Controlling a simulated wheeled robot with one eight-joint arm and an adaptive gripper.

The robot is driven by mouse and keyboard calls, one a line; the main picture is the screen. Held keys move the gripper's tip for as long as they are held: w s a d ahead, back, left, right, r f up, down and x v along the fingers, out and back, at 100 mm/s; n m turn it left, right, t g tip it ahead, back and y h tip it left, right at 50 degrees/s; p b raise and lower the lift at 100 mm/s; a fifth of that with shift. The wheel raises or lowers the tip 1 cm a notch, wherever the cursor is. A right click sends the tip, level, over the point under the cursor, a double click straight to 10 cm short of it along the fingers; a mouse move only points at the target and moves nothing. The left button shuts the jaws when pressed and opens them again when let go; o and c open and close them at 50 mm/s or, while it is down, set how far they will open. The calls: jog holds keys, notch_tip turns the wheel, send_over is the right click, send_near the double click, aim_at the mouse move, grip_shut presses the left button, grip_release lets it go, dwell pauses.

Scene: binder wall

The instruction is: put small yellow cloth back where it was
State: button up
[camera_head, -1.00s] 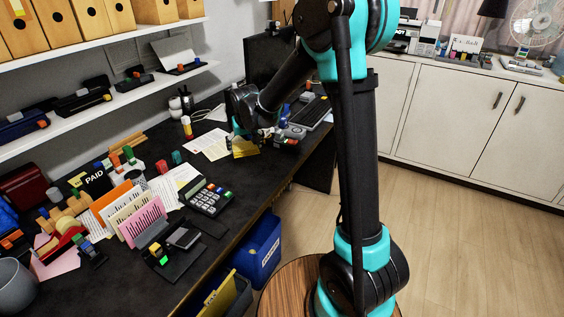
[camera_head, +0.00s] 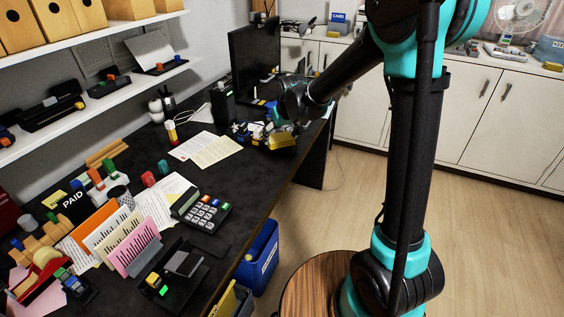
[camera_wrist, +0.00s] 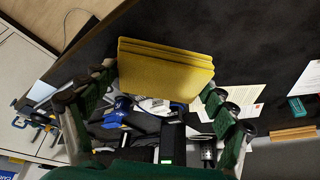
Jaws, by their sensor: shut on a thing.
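The small yellow cloth (camera_head: 281,141) is folded in layers and hangs from my gripper (camera_head: 290,118) over the far right part of the dark desk. In the wrist view the cloth (camera_wrist: 165,72) spans the gap between the fingers of my gripper (camera_wrist: 160,82), which is shut on it. The cloth appears to be above a dark holder of small items (camera_head: 262,134). Whether it touches anything below cannot be told.
White printed sheets (camera_head: 206,149) lie left of the gripper. A black monitor (camera_head: 254,62) stands behind it. A calculator (camera_head: 203,210) and paper holder lie nearer. A blue bin (camera_head: 258,257) stands beside the desk. Bare desk (camera_head: 250,180) shows in front.

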aim_at(279, 165)
notch_tip(279, 165, down, 11)
jog(key=shift+f, duration=0.2)
dwell(0.3)
jog(key=shift+f, duration=0.1)
jog(key=o, duration=1.2)
jog(key=v, duration=1.2)
jog(key=s+d+f+m, duration=0.1)
jog(key=s+d, duration=0.6)
jog(key=d, duration=0.1)
jog(key=s+d+f+m+h, duration=0.1)
jog(key=s+d+m, duration=0.1)
jog(key=s+d, duration=0.5)
jog(key=s+d+f+m+h, duration=0.1)
jog(key=s+d+f+m, duration=0.1)
jog(key=s+d, duration=0.6)
jog(key=shift+s+d+f, duration=0.1)
jog(key=shift+s+d, duration=0.2)
jog(key=shift+d, duration=0.05)
